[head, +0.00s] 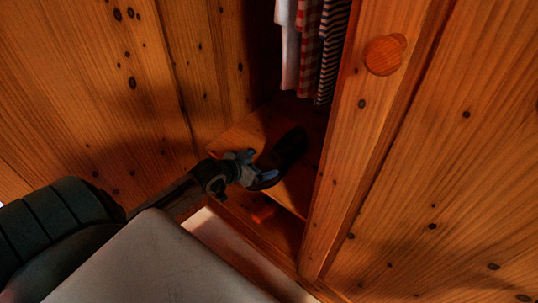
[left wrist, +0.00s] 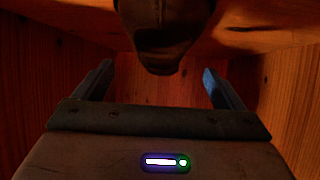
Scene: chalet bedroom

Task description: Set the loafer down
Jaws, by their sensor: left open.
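The loafer (head: 284,150) is a dark shoe on the wooden wardrobe shelf (head: 296,188) below hanging clothes. In the left wrist view the near end of the loafer (left wrist: 165,38) shows at the top centre, just beyond the fingers. My left gripper (head: 258,170) is at the near end of the loafer in the head view. In the left wrist view its two fingers (left wrist: 160,84) stand wide apart with an empty gap between them. Whether either finger touches the shoe is hard to tell. My right gripper is not in view.
Hanging clothes (head: 309,45) are above and behind the loafer. A wooden panel with a round knob (head: 384,55) stands right of the opening, close to the shelf. Wood wall is on the left. A small orange-red patch (head: 262,213) shows below the gripper.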

